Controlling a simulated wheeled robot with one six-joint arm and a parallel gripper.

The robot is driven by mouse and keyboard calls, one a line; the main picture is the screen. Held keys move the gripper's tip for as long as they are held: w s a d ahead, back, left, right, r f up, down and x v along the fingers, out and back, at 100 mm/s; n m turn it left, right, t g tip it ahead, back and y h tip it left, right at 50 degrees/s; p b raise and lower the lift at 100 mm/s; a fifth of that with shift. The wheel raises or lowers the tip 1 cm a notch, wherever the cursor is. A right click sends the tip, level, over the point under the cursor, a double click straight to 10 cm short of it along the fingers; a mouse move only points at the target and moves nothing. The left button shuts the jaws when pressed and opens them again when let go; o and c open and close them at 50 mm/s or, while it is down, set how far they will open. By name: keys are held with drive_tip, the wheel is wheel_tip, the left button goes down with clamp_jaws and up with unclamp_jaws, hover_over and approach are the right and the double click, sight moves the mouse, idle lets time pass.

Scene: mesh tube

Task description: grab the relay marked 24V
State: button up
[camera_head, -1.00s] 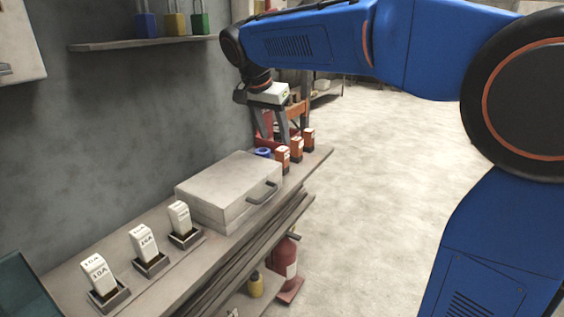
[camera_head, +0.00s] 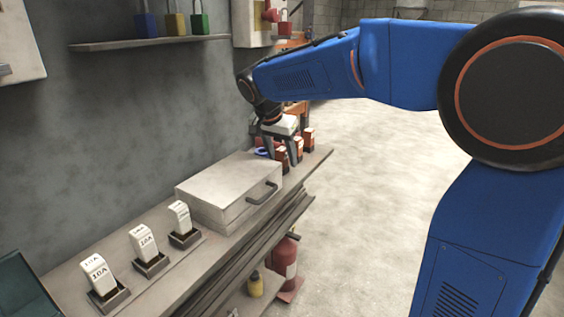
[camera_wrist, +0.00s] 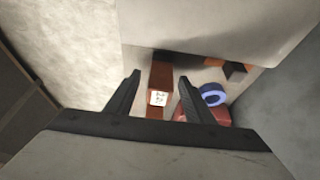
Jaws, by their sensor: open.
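Several orange-brown relays with pale labels stand at the far end of the bench; one shows at the right (camera_head: 309,135). Their markings are too small to read in the head view, so I cannot tell which is 24V. My gripper (camera_head: 281,157) is over this group, pointing down, and partly hides them. In the wrist view my open gripper (camera_wrist: 158,92) has one finger on each side of an orange-brown relay (camera_wrist: 161,75) with a white label. The label's text is not legible. The fingers show gaps to the relay on both sides.
A grey case (camera_head: 228,188) with a handle lies on the bench near my gripper. A blue ring (camera_wrist: 213,95) is just right of the fingers in the wrist view. White relays marked 10A, such as one (camera_head: 97,273), stand in sockets at the near end.

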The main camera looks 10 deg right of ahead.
drive_tip(key=shift+c, duration=0.5)
drive_tip(key=c, duration=1)
drive_tip(key=shift+c, duration=0.2)
